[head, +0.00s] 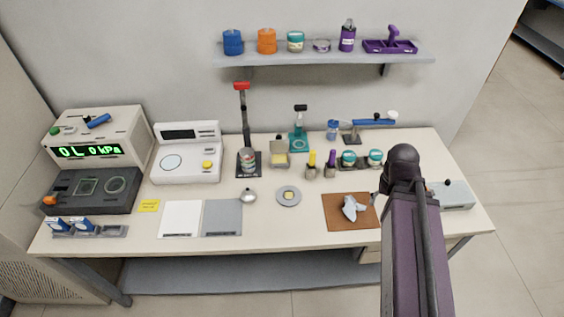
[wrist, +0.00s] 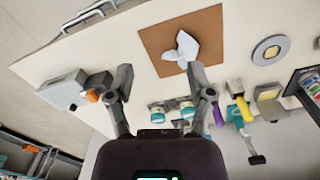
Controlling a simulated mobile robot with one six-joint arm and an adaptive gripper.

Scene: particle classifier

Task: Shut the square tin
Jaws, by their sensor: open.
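The square tin (head: 280,160) is a small grey box toward the back middle of the bench, left of the yellow-capped bottle. Its pale yellowish lid stands raised at its back, so it looks open. The tin also shows at the right of the wrist view (wrist: 272,111). My gripper (wrist: 160,72) is open and empty in the wrist view, its two fingers spread wide. It is above the right part of the bench, well to the right of the tin. In the head view my arm largely hides the gripper.
A brown mat (head: 334,218) with a crumpled white cloth (head: 352,207) lies front right. A round dish (head: 289,203) sits in front of the tin. Small bottles (head: 311,168) and teal jars (head: 348,158) stand right of it. A red-topped stand (head: 243,110) is left. A shelf (head: 325,56) hangs above.

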